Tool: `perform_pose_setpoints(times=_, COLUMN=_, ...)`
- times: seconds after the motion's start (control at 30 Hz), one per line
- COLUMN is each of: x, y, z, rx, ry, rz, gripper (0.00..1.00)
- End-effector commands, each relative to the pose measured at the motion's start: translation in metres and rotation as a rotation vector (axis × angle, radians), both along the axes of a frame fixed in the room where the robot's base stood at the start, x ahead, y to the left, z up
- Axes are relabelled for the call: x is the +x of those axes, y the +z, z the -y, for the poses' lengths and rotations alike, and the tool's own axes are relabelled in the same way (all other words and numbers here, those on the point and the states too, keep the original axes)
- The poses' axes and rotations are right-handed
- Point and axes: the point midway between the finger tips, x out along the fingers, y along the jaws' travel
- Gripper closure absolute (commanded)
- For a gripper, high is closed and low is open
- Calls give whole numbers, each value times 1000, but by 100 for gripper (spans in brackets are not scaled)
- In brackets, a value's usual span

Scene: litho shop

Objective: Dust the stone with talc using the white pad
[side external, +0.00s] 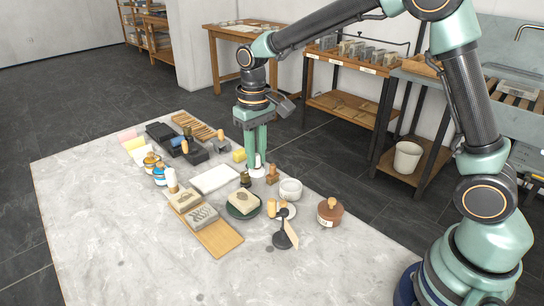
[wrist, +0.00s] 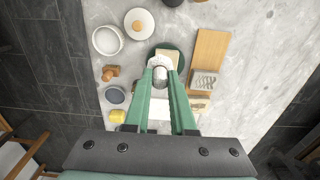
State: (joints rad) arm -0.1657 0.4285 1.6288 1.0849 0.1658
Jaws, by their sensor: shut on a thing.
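My gripper (side external: 257,158) points down and is shut on the white pad (side external: 257,172), a pale knob with a wider white base. The pad also shows between the fingertips in the wrist view (wrist: 160,78). Whether its base touches the table I cannot tell. A grey stone with a dark drawing (side external: 200,217) lies on a wooden board (side external: 222,238), left of and nearer the camera than my gripper. In the wrist view this stone (wrist: 205,82) is right of the fingertips. A second, paler stone (side external: 184,200) lies beside it. No talc can be clearly made out.
A dark green dish (side external: 230,213) with a cream block stands between gripper and board. A white slab (side external: 214,179) and several bottles stand left. The front table is clear.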

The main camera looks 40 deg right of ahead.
Motion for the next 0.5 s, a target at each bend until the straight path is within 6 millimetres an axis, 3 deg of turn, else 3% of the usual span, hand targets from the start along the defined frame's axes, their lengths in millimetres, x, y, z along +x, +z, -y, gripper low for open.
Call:
perform_pose_setpoints(times=0.17, x=11, y=-7, z=-11, rx=0, ry=1, rz=0, gripper=100)
perform_pose_setpoints(times=0.5, x=11, y=-27, z=-12, rx=0, ry=0, rz=-2, gripper=100)
